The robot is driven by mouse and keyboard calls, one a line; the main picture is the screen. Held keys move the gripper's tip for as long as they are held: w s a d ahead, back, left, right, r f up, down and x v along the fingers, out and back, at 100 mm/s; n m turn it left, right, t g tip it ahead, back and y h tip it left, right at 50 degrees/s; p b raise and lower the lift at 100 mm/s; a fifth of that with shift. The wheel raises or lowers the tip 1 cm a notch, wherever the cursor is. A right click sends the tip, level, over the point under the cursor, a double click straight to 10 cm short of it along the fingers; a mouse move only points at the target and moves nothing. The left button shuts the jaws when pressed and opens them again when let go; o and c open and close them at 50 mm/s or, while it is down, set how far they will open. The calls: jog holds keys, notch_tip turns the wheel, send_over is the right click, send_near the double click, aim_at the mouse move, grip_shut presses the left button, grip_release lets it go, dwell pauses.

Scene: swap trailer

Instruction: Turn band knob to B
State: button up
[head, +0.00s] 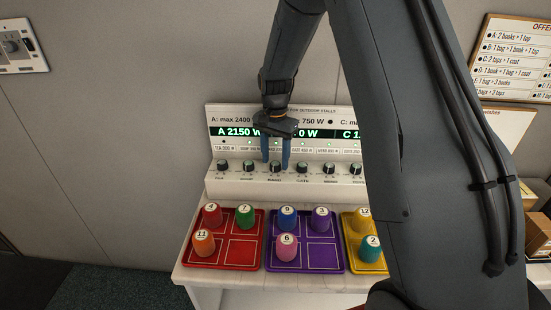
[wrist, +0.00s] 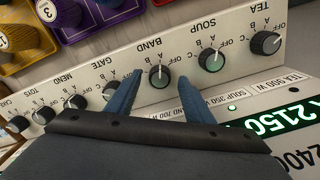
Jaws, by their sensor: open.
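The BAND knob (wrist: 159,76) is a round dark knob on the white sloped panel, with OFF, A, B and C marks around it. It shows small in the head view (head: 275,167). I cannot tell surely which mark its pointer faces. My gripper (wrist: 160,80) is open, with one blue finger on each side of the BAND knob. A gap shows between each finger and the knob in the wrist view. In the head view my gripper (head: 275,162) points down at the panel, its fingers partly covering the knob's surroundings.
A lit green display (head: 225,132) is above the knobs. Red (head: 242,249) and purple (head: 321,256) trays with numbered pegs are in front.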

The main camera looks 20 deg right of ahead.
jog(key=shift+f, duration=0.55)
jog(key=c, duration=1)
jog(key=shift+c, duration=0.2)
jog(key=shift+n, duration=0.4)
jog(key=n, duration=0.3)
jog(key=shift+n, duration=2)
